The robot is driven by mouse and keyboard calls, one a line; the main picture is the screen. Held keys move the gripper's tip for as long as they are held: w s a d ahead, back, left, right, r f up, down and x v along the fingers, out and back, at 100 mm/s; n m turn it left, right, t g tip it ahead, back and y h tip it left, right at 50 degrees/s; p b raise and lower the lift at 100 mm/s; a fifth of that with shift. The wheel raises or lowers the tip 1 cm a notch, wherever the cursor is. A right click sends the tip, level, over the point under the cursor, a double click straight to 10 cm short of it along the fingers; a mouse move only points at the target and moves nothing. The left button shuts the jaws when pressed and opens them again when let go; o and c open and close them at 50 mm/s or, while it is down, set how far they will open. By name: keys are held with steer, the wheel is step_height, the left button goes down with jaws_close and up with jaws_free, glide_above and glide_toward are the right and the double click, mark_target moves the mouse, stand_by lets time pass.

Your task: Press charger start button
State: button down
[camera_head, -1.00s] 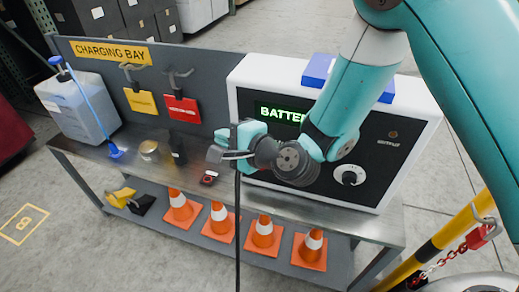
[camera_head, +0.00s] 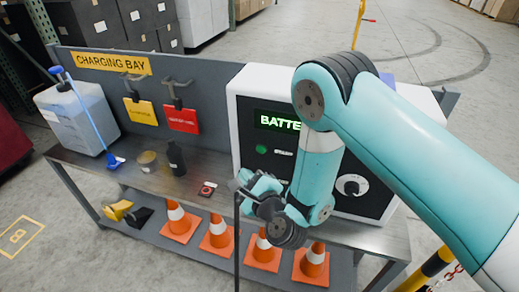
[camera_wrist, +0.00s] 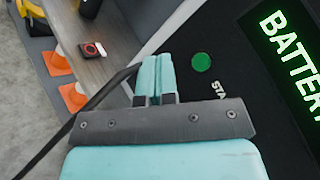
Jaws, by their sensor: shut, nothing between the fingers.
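The charger (camera_head: 236,108) is a white-framed box with a black front panel and a green lit display on the bench. Its round green start button (camera_head: 261,149) sits below the display, and it also shows in the wrist view (camera_wrist: 201,62) with a partly hidden label beside it. My gripper (camera_head: 240,183) is shut and empty, in front of the panel and lower left of the button. In the wrist view the closed fingers (camera_wrist: 155,62) lie left of the button, apart from it in the picture. My arm hides part of the panel and display.
A red-and-black device (camera_head: 207,189), a black bottle (camera_head: 176,158) and a tin (camera_head: 148,161) stand on the bench (camera_head: 120,178). Orange cones (camera_head: 219,232) stand on the lower shelf. A dark cable or pole runs down by my gripper.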

mark_target(257, 158)
steer(key=shift+w+d+p, duration=0.4)
steer(key=shift+w+p, duration=0.3)
steer(key=shift+w, duration=0.45)
steer(key=shift+w+d+p, duration=0.45)
steer(key=shift+w+p, duration=0.2)
steer(key=shift+w, duration=0.45)
steer(key=shift+w+d+p, duration=0.4)
steer(key=shift+w+p, duration=0.3)
steer(key=shift+w, duration=0.45)
steer(key=shift+w+d+r+p, duration=0.15)
steer(key=shift+w+p, duration=0.2)
steer(key=shift+p, duration=1.05)
steer(key=shift+s+f+b, duration=0.15)
steer(key=shift+f+b, duration=0.15)
steer(key=shift+b, duration=0.6)
steer(key=shift+s+r+b, duration=0.2)
steer(key=shift+s+b, duration=0.1)
steer(key=shift+b, duration=0.6)
